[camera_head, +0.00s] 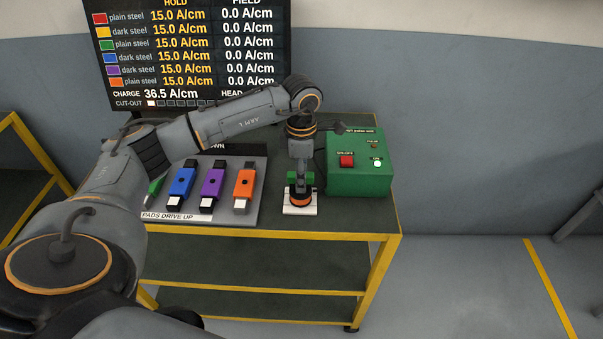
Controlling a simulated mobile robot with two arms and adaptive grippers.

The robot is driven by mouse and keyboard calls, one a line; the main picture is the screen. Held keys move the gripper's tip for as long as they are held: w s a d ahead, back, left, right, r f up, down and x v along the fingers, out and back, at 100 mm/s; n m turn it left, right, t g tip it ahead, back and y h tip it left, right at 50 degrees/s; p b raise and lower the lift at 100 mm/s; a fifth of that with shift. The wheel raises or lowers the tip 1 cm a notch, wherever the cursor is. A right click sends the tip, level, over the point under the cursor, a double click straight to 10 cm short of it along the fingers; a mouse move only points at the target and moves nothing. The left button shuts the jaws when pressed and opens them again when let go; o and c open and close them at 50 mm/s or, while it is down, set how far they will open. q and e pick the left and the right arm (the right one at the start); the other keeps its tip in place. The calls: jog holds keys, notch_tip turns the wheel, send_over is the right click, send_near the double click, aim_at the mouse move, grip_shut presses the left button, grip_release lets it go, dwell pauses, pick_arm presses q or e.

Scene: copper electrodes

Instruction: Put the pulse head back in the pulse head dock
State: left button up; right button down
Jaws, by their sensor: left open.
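The pulse head (300,198), a small orange and black round piece, stands upright at the white plate (289,210) that looks like its dock, near the table's front edge. I cannot tell whether it is fully seated. My left gripper (300,180) points straight down directly over the pulse head. It is open, with green parts showing on both sides of its tips. The gripper covers the top of the pulse head, and I cannot tell whether they touch. My right gripper is out of view.
A green control box (360,165) with a red switch and a lit lamp stands close right of the gripper. A grey tray (250,214) holds several coloured electrodes on the left. A display screen (190,50) stands behind. The table (375,215) has yellow edges.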

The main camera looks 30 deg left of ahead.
pick_arm(q)
jog(key=shift+o, duration=0.6)
notch_tip(320, 180, up, 7)
jog(key=p, duration=0.4)
jog(key=shift+c, duration=0.3)
